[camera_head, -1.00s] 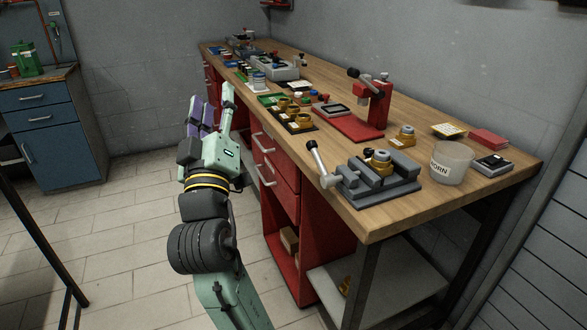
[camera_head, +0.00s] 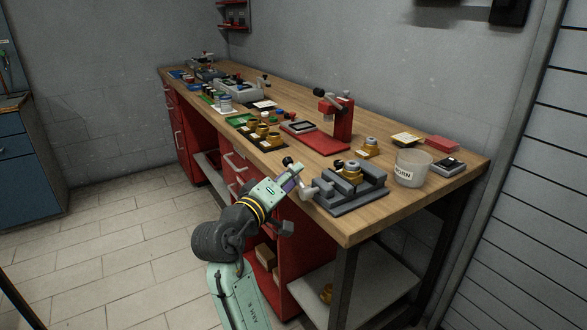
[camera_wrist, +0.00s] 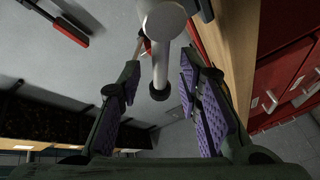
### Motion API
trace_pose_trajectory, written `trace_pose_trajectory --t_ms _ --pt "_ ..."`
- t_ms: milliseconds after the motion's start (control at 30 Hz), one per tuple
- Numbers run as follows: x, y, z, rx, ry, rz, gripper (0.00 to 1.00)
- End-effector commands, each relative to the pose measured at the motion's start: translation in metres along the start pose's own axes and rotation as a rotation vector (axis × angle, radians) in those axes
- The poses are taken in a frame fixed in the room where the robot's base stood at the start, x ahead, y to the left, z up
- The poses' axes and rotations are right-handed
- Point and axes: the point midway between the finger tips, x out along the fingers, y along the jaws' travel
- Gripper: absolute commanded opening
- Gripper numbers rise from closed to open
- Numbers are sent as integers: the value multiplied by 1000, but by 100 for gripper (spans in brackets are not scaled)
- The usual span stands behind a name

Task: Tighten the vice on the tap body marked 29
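The grey vice (camera_head: 352,199) stands at the near front edge of the bench. A brass tap body with a grey top (camera_head: 351,171) sits between its jaws; I cannot read a number on it. The vice handle bar (camera_head: 299,177), with a black ball end, sticks out at the vice's left. My gripper (camera_head: 291,183) is at this handle, beside the bench edge. In the wrist view my gripper (camera_wrist: 157,85) is open, its purple pads on either side of the handle bar (camera_wrist: 160,66), with a visible gap to each pad. The round screw end (camera_wrist: 163,20) is above.
A white bin (camera_head: 411,168) and a dark scale (camera_head: 447,166) stand right of the vice. A red press (camera_head: 340,120), another brass tap body (camera_head: 368,148) and a tray of brass parts (camera_head: 262,136) are behind it. Floor left of the bench is clear.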

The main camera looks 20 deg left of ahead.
Motion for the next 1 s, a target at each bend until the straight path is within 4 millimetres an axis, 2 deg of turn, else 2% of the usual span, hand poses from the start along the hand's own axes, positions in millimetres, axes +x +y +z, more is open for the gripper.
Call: trace_pose_trajectory --t_ms 200,500,1000 --pt "20 0 -1 0 2 0 32" --pt "22 0 -1 1 3 -1 32" --pt "22 0 -1 1 3 0 0"
